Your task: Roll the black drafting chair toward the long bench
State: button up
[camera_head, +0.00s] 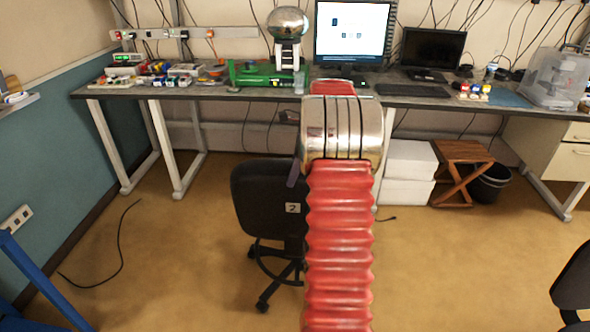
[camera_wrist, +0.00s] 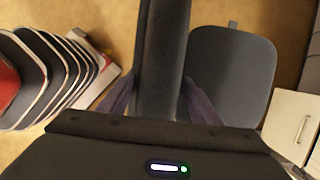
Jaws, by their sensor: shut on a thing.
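The black drafting chair (camera_head: 262,196) stands on the tan floor in front of the long bench (camera_head: 245,93), its back marked with a "2" label. Its foot ring and castered base show below. My red and silver arm covers the chair's right part in the head view. In the wrist view my gripper (camera_wrist: 158,98) has one dark finger on each side of the chair's upright backrest (camera_wrist: 160,50) and is shut on it. The chair's seat (camera_wrist: 232,72) lies to the right there. In the head view only a bit of my gripper shows beside the arm.
White boxes (camera_head: 408,160), a wooden stool (camera_head: 460,165) and a black bin (camera_head: 491,183) stand under the bench. A black cable (camera_head: 121,245) lies on the floor at left. Another dark chair (camera_head: 574,285) is at the right edge. Floor between chair and bench looks clear.

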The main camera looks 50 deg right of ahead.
jog(key=shift+w+d+r, duration=0.15)
jog(key=shift+d, duration=0.1)
jog(key=w+d, duration=0.4)
jog(key=d, duration=0.1)
jog(key=shift+d, duration=0.1)
dwell(0.8)
jog(key=o, duration=1)
notch_tip(320, 180, up, 10)
jog(key=shift+f, duration=0.15)
dwell(1.0)
